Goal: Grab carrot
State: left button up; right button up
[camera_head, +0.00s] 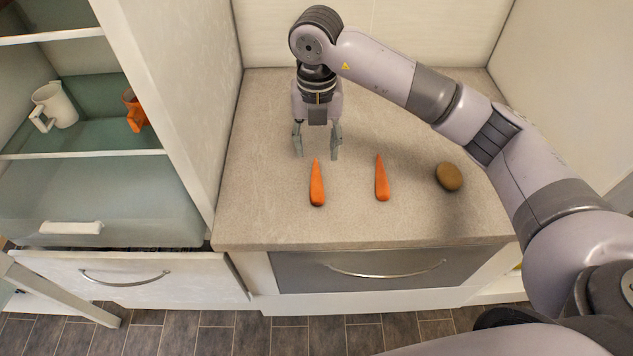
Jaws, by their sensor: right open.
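Two orange carrots lie on the counter, both pointing away from the front edge. The left carrot (317,184) lies just in front of my right gripper, and the other carrot (382,178) lies to the right of it. My right gripper (318,156) is open and empty, pointing down, with its two fingers spread at the tip of the left carrot. I cannot tell how high the fingertips are above the counter. My left gripper is not in view.
A brown potato-like object (449,177) lies right of the carrots on the counter (270,215). Side panels and a back wall enclose the counter. A shelf at left holds a white mug (56,106) and an orange mug (134,110). Drawers (380,270) sit below.

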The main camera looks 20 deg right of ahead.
send_over(316, 177)
notch_tip(316, 177, down, 4)
jog(key=shift+f+p, duration=0.1)
jog(key=shift+p, duration=0.3)
notch_tip(316, 177, down, 4)
jog(key=shift+s+f+p, duration=0.1)
jog(key=shift+p, duration=1)
jog(key=shift+f, duration=0.5)
grip_shut()
